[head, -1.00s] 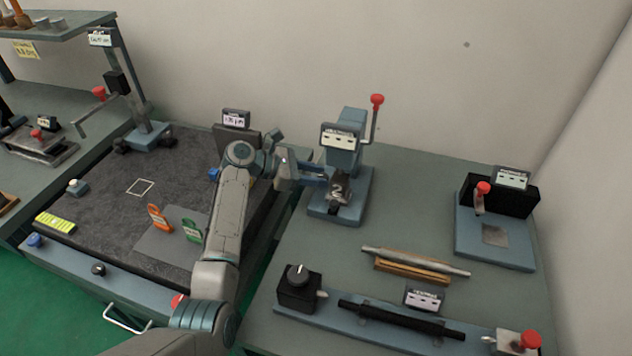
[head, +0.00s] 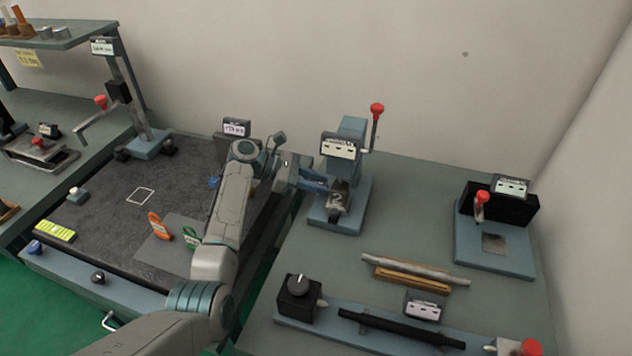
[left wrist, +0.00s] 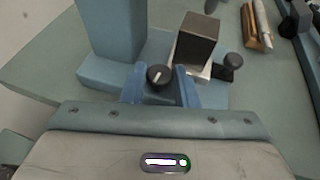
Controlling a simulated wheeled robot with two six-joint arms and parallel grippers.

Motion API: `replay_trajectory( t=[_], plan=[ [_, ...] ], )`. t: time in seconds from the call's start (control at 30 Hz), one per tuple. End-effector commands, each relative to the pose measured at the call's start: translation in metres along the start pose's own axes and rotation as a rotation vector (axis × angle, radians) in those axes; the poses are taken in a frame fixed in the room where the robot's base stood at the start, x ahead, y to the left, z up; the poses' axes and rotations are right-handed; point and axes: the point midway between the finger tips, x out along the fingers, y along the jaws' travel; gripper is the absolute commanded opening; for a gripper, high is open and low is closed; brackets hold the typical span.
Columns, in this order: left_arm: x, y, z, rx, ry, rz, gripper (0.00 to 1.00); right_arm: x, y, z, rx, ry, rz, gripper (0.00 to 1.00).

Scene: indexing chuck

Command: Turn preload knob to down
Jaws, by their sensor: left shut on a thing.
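A round black knob (left wrist: 158,76) with a white pointer line sits between my left gripper's blue fingers in the left wrist view. The pointer slants toward the upper right there. My left gripper (left wrist: 158,84) is shut on this knob, at the blue indexing station (head: 352,150) in the head view. The gripper (head: 328,187) hides the knob in that view. A dark metal block (head: 338,198) marked 2 is right beside the fingertips. It also shows in the left wrist view (left wrist: 197,40), to the right of the knob. My right gripper is not in view.
A red-topped lever (head: 376,122) rises at the station's right. A metal rod on a wooden rest (head: 410,275) and a black box with a dial (head: 298,296) are nearer. A blue fixture (head: 495,245) stands far right. Open bench lies between.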

Motion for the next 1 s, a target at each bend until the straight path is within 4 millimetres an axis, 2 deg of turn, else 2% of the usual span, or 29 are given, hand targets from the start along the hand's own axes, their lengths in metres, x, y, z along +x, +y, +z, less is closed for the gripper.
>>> replay_trajectory(
  t=[0.2, 0.47, 0.5, 0.53, 0.83, 1.0],
  plan=[
    [0.0, 0.001, -0.001, 0.024, -0.001, -0.063, 0.04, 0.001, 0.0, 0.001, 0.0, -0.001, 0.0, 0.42],
    [0.0, 0.0, -0.002, 0.025, -0.001, -0.064, 0.04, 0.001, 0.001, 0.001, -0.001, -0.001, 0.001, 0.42],
    [0.0, 0.0, -0.002, 0.025, -0.001, -0.064, 0.31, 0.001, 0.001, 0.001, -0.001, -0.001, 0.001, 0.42],
    [0.0, 0.0, -0.002, 0.024, -0.001, -0.064, 0.34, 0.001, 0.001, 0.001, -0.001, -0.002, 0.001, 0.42],
    [-0.001, 0.001, 0.0, 0.026, -0.001, -0.063, 0.34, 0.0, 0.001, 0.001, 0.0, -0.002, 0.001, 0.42],
    [-0.005, 0.001, 0.011, 0.026, -0.001, -0.063, 0.34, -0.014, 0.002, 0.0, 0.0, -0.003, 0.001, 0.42]
  ],
)
